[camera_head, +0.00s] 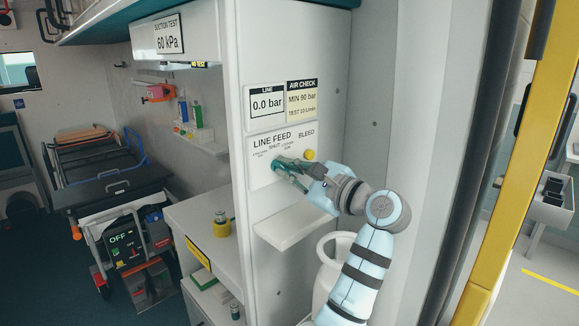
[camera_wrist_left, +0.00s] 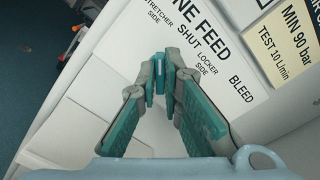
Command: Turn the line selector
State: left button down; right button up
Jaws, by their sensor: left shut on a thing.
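The line feed panel (camera_head: 263,174) is on the white cabinet side, with SHUT lettered in the middle and stretcher side and locker side labels around it. The line selector (camera_wrist_left: 159,73) is a small teal knob with a pale line, mostly hidden by my fingertips. My left gripper (camera_head: 287,168) reaches it from the right and is shut on it; it also shows in the wrist view (camera_wrist_left: 165,82). In the wrist view the selector's line runs toward the SHUT lettering, but its exact setting is hard to tell. My right gripper is not in view.
A yellow bleed button (camera_head: 309,155) sits just right of the selector. Above are a line display (camera_head: 266,103) reading 0.0 bar and an air check card (camera_head: 302,99) saying MIN 90 bar. A small white shelf (camera_head: 297,224) juts out below. A stretcher (camera_head: 115,185) stands left.

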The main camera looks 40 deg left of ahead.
pick_arm(q)
jog(key=shift+r+m, duration=0.1)
jog(key=shift+m, duration=0.2)
jog(key=m+p, duration=0.3)
jog(key=m, duration=0.2)
jog(key=m+p, duration=0.3)
jog(key=m, duration=0.3)
jog(key=m+p, duration=0.3)
jog(key=m, duration=0.3)
jog(key=shift+w+r, duration=0.1)
jog(key=shift+w, duration=0.25)
jog(key=shift+m+p, duration=0.3)
jog(key=shift+p, duration=0.05)
jog(key=c, duration=1.7)
grip_release()
